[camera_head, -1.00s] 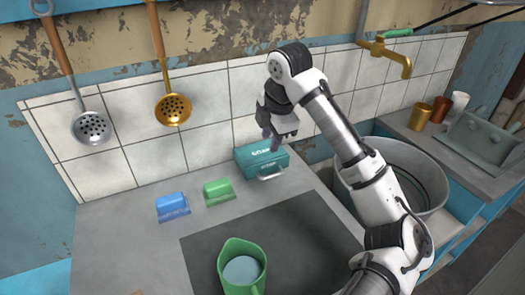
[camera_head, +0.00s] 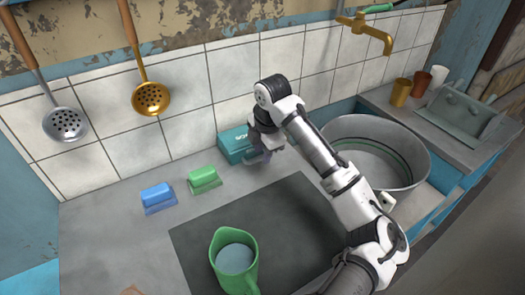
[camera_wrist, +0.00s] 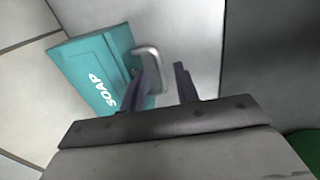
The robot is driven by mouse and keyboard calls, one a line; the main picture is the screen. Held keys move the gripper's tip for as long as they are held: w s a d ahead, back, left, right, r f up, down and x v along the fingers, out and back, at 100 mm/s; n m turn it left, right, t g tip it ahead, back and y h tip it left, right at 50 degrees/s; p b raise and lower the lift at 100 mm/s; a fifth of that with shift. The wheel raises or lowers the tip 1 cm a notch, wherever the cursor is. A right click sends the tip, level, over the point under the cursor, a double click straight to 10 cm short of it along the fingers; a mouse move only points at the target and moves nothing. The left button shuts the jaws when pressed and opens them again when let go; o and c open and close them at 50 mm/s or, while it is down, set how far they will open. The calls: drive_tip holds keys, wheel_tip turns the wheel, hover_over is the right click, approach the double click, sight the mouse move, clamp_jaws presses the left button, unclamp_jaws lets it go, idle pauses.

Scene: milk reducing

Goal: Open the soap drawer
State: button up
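The soap drawer is a teal box (camera_head: 234,144) marked SOAP, standing on the counter against the tiled wall. It also shows in the wrist view (camera_wrist: 92,62), with a pale metal handle (camera_wrist: 153,62) on its front. My gripper (camera_head: 257,157) is low at the front of the box in the head view and hides the handle there. In the wrist view its two dark fingers (camera_wrist: 167,78) are apart. The left finger overlaps the handle loop, and the handle's outer bar shows between the fingers. Whether they touch it I cannot tell. The drawer looks shut.
A green sponge-like block (camera_head: 204,180) and a blue one (camera_head: 158,198) lie left of the box. A green jug (camera_head: 234,262) stands on the dark panel (camera_head: 275,215) in front. A large metal pot (camera_head: 375,150) is to the right.

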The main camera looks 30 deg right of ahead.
drive_tip(key=shift+w+f, duration=0.1)
drive_tip(key=shift+f, duration=0.45)
clamp_jaws()
